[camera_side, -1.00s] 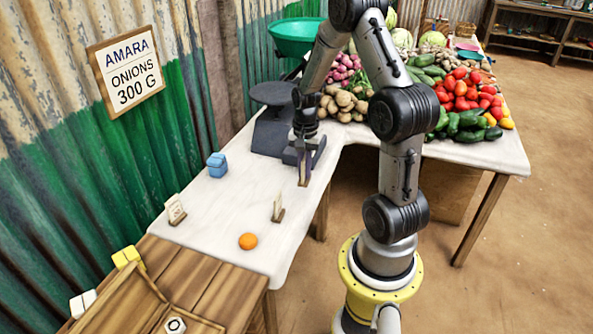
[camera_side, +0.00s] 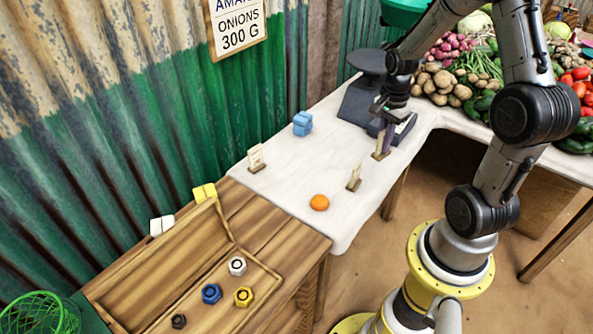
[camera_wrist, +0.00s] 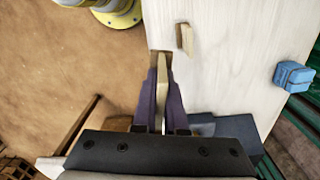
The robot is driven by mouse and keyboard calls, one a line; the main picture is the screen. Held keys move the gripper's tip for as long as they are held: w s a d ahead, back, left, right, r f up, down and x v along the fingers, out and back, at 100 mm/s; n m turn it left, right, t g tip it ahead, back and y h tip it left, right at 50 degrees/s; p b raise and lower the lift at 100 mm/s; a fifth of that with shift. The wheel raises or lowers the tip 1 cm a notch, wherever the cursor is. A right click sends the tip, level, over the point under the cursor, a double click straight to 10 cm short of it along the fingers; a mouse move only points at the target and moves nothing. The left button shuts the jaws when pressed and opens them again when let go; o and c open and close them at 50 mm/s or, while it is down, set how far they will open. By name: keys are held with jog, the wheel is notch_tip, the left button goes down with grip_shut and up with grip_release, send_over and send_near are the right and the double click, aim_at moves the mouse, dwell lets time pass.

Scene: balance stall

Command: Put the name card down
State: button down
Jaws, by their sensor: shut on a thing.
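My gripper (camera_side: 386,127) is shut on a name card (camera_side: 382,145), a pale card on a small wooden base. The held card is upright at the stall table's front edge, just in front of the dark scale. The wrist view shows the card (camera_wrist: 162,72) between my two purple-grey fingers (camera_wrist: 160,88). I cannot tell whether its base touches the white tabletop (camera_side: 290,190). Two other name cards stand on the table: one at the left (camera_side: 256,158) and one near the front edge (camera_side: 354,178). My fingers hide part of the held card.
The dark scale (camera_side: 358,100) stands behind my gripper. A blue block (camera_side: 302,124) and an orange (camera_side: 319,202) are on the tabletop. A wooden tray (camera_side: 165,262) with several coloured nuts lies at the left. Vegetables fill the right side. The middle of the tabletop is clear.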

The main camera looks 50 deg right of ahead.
jog(key=w+a+n, duration=0.2)
jog(key=w+a, duration=0.8)
jog(key=a, duration=0.1)
jog(key=w+d+f, duration=0.1)
jog(key=w+f, duration=0.2)
jog(key=w, duration=0.1)
jog(key=w+d+f, duration=0.1)
jog(key=w+f, duration=0.2)
jog(key=w, duration=0.1)
jog(key=w+d+f, duration=0.1)
jog(key=w+f, duration=0.2)
jog(key=w, duration=0.2)
jog(key=shift+f, duration=0.4)
jog(key=shift+w+f, duration=0.25)
jog(key=shift+f, duration=1.65)
jog(key=shift+f, duration=0.15)
jog(key=c, duration=1)
grip_release()
